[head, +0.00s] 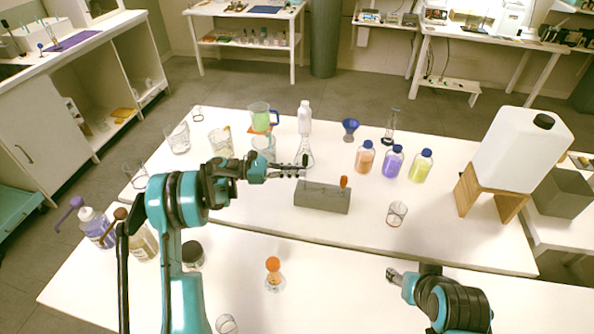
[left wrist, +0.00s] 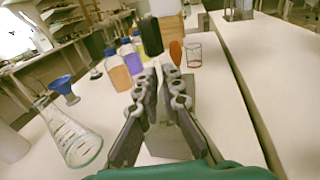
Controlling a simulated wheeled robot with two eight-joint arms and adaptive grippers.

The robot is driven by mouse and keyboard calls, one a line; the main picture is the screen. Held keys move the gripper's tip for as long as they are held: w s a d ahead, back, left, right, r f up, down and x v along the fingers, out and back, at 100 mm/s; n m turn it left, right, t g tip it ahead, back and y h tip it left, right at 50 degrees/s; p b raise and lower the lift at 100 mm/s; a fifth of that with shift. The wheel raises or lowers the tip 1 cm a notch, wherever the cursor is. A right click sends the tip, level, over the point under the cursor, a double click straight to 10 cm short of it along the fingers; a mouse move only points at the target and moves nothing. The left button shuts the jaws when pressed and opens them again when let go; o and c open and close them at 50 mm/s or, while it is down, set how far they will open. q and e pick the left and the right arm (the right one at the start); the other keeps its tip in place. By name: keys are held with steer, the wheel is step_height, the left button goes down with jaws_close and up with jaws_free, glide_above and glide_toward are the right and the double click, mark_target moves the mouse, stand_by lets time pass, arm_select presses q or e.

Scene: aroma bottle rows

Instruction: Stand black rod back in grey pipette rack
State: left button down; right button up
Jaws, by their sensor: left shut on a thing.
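The grey pipette rack (head: 322,199) is a long low block on the far table, with an orange-topped piece (head: 343,182) standing at its right end. My left gripper (head: 300,171) is just above the rack's left end. It is shut on the black rod (head: 305,159), a short dark piece that rises above the fingers. In the left wrist view the black rod (left wrist: 151,36) stands roughly upright beyond the fingertips (left wrist: 160,82). Its lower end is hidden by the fingers, so I cannot tell whether it touches the rack. My right gripper (head: 396,276) is low over the near table, away from the rack.
A glass flask (head: 305,152) stands close behind my left gripper. Orange, purple and yellow bottles (head: 393,162) stand behind the rack to the right. A small beaker (head: 397,213) is right of the rack. A large white container (head: 520,150) sits on a wooden stand at far right.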

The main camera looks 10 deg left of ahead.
mark_target(297, 190)
arm_select(q)
steer(key=shift+f, duration=0.75)
steer(key=shift+f, duration=0.25)
steer(key=shift+f, duration=0.4)
steer(key=shift+f, duration=0.2)
steer(key=shift+f, duration=0.8)
steer(key=shift+f, duration=0.1)
steer(key=c, duration=1.6)
jaws_free()
